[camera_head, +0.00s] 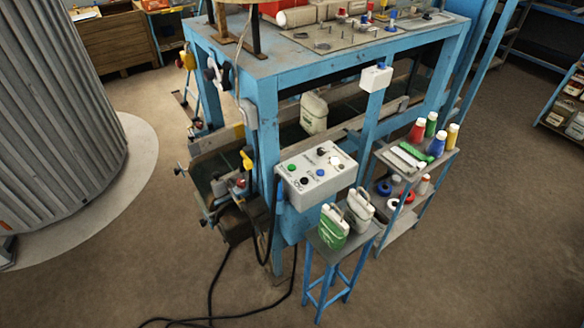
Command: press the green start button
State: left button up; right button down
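A grey control box (316,172) is mounted on the front corner of a blue machine frame. The green start button (292,167) sits near the left edge of its sloping top panel. Several other knobs and buttons share that panel, among them a black one (304,181) and a white one. Their printed labels are too small to read. Nothing covers the green button. Neither of my grippers shows in the head view.
A blue stool (325,282) with green and white canisters (333,226) stands in front of the box. A shelf (410,226) with bottles is at its right. Black cables (216,283) lie on the floor. A large ribbed cylinder (50,120) is at left. Open floor lies in front.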

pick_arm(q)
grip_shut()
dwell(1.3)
